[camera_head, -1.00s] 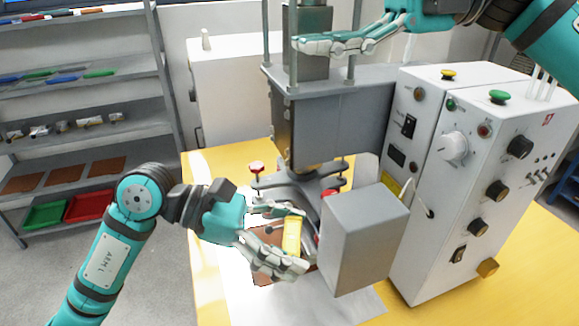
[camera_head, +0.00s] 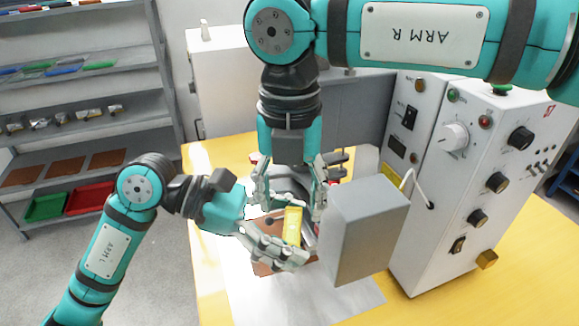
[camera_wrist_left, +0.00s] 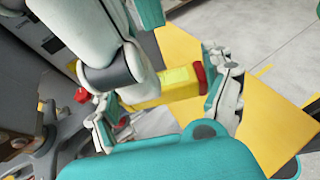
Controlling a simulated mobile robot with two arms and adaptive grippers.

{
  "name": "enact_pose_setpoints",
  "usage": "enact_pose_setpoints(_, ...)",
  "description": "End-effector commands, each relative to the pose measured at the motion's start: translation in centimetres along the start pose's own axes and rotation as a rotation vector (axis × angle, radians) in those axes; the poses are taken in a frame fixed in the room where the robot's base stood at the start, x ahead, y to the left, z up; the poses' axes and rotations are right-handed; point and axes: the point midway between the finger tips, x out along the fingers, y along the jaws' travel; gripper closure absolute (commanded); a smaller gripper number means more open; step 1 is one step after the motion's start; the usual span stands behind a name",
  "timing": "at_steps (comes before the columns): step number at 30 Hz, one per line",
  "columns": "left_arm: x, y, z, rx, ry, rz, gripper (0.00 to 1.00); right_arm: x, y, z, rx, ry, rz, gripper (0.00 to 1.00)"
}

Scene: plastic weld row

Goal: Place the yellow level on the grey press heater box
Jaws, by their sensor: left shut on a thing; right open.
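The yellow level (camera_head: 292,226) is held by my left gripper (camera_head: 284,238), in front of the press and left of the grey press heater box (camera_head: 365,232). In the left wrist view the yellow level (camera_wrist_left: 165,90) has a red end at the right and lies between the left fingers. My right gripper (camera_head: 291,204) is open and points down from above, its two fingers on either side of the level's upper part. Contact between the right fingers and the level cannot be told. The upper left finger is mostly hidden. The heater box's grey top is bare.
A brown sheet (camera_head: 266,258) lies beneath the grippers on the yellow table (camera_head: 470,285). The white control cabinet (camera_head: 450,215) with knobs stands right of the heater box. A shelf rack (camera_head: 85,140) stands at the far left. The table front right is clear.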

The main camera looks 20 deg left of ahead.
Motion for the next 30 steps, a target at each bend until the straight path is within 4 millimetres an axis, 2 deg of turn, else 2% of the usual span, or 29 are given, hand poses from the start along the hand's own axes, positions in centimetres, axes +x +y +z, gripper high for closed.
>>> enact_pose_setpoints(3,0.0,0.0,0.0,0.0,0.0,0.0,0.54,2.3,0.0,0.0,-0.002,0.002,0.0,0.48)
enact_pose_setpoints(10,0.0,0.0,0.0,0.0,0.0,0.0,0.54,5.3,0.0,0.0,-0.001,0.001,0.002,0.48)
enact_pose_setpoints(15,0.0,0.0,0.0,0.0,0.0,0.0,0.54,6.1,0.1,0.0,-0.001,0.0,0.004,0.48)
enact_pose_setpoints(23,0.0,0.0,0.0,0.0,0.0,0.0,0.54,6.2,0.1,0.0,-0.001,0.0,0.004,0.48)
enact_pose_setpoints(30,0.0,0.0,0.0,0.0,0.0,0.0,0.54,6.1,0.1,0.0,-0.001,0.0,0.004,0.79)
